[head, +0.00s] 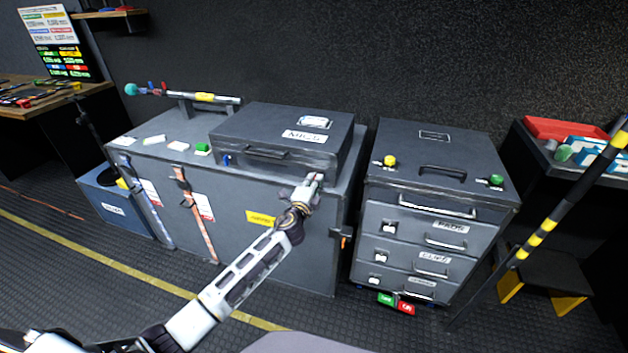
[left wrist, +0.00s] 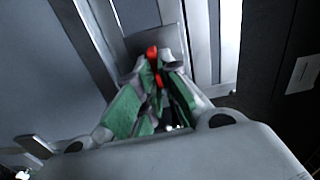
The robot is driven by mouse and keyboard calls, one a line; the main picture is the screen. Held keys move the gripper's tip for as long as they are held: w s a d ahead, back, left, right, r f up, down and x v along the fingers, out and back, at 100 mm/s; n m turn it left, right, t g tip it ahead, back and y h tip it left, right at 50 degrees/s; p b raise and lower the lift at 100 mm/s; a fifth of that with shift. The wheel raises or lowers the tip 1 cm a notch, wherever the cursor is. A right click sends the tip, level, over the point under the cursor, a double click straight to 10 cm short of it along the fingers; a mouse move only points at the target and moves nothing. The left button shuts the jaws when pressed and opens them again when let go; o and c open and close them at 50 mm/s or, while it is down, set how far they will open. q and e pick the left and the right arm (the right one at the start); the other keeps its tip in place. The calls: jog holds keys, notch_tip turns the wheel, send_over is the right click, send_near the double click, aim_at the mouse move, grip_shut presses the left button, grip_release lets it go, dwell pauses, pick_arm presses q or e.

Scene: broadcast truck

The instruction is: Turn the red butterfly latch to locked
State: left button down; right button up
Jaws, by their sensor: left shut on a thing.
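My left gripper (head: 314,182) reaches the front right of the dark grey case (head: 325,150) marked as a mic case, which lies on a large grey trunk (head: 285,262). In the left wrist view, my left gripper (left wrist: 155,75) is shut on the red butterfly latch (left wrist: 153,56), whose red tip shows between the green finger pads. The latch is mostly hidden by the fingers, so its turn angle cannot be told. A blue latch (head: 226,160) is at the left of the case front. My right gripper is not in view.
A grey drawer unit (head: 430,220) stands close to the right of the trunk. A boom pole (head: 204,97) lies at the back of the trunk. A black and yellow pole (head: 545,225) leans at the right. The floor in front is open.

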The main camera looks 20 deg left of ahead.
pick_arm(q)
jog(key=shift+w+r+m, duration=0.1)
jog(key=shift+r+m, duration=0.2)
jog(key=shift+m, duration=0.1)
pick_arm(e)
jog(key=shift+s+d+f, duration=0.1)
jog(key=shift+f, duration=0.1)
pick_arm(q)
jog(key=c, duration=1.7)
grip_release()
jog(key=shift+o, duration=0.5)
jog(key=shift+w+f, duration=0.1)
jog(key=shift+f, duration=0.1)
jog(key=s, duration=1.2)
jog(key=shift+a, duration=0.2)
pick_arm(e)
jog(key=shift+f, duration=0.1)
